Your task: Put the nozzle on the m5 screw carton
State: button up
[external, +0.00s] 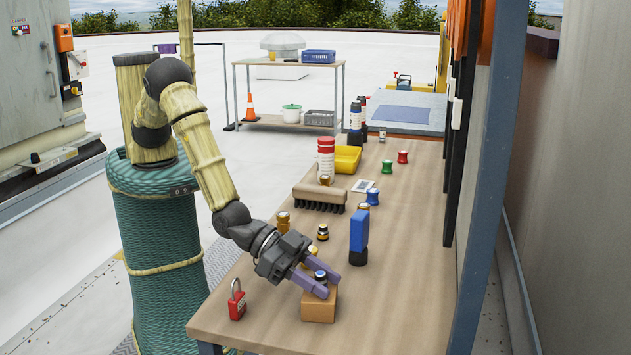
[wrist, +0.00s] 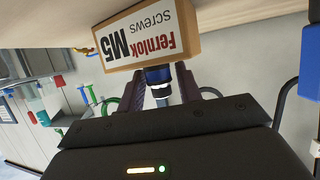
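The m5 screw carton (external: 318,306) is a small tan box near the front of the table. In the wrist view it is large and upside down, with the label "Fernlok M5 Screws" (wrist: 137,38). The nozzle (external: 320,276), dark blue and black with a silver band, stands at the carton's top between my purple fingers. It also shows in the wrist view (wrist: 158,79), its end against the carton's top edge. My gripper (external: 319,275) appears shut on it, with a finger on either side. I cannot tell whether the carton bears its weight.
A red padlock (external: 237,303) stands left of the carton. A blue-topped upright item (external: 359,231), small brass-coloured fittings (external: 283,221) and a brush (external: 320,197) stand behind. A yellow bin (external: 347,159) is farther back. The table's right front is clear.

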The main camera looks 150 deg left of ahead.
jog(key=shift+o, duration=0.7)
jog(key=shift+r, duration=0.1)
jog(key=shift+r, duration=0.15)
jog(key=b+v, duration=0.1)
jog(key=v, duration=1.1)
jog(key=shift+b, duration=0.4)
jog(key=shift+d, duration=0.1)
